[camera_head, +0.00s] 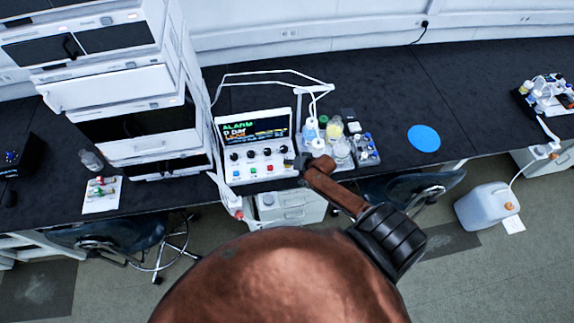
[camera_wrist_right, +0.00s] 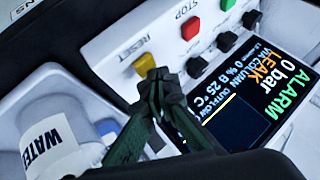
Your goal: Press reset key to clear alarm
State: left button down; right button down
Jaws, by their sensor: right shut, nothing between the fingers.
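The white control panel (camera_head: 256,150) stands on the dark bench with its screen lit; the screen (camera_wrist_right: 240,95) shows ALARM, 0 bar and LEAK in the right wrist view. The yellow key (camera_wrist_right: 145,64), labelled RESET, is on the panel's edge there, beside the red STOP key (camera_wrist_right: 190,28) and a green key (camera_wrist_right: 227,4). My right gripper (camera_wrist_right: 160,82) is shut and empty, its fingertips at the yellow key and partly covering it. I cannot tell whether they touch. In the head view the right gripper (camera_head: 301,161) is at the panel's right lower corner. My left gripper is out of view.
Bottles and vials (camera_head: 345,145) stand close to the panel's right side; a WATER bottle (camera_wrist_right: 52,140) shows in the wrist view. A tall instrument stack (camera_head: 120,90) stands left. A blue disc (camera_head: 424,138) lies on the bench to the right, with bare bench around it.

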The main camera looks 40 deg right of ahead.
aim_at(288, 166)
jog(key=shift+f, duration=0.55)
dwell(0.9)
jog(key=shift+r, duration=0.15)
jog(key=shift+r+p, duration=0.8)
jog(key=shift+p, duration=0.1)
notch_tip(288, 166, up, 5)
jog(key=p, duration=0.5)
jog(key=shift+r, duration=0.1)
dwell(0.5)
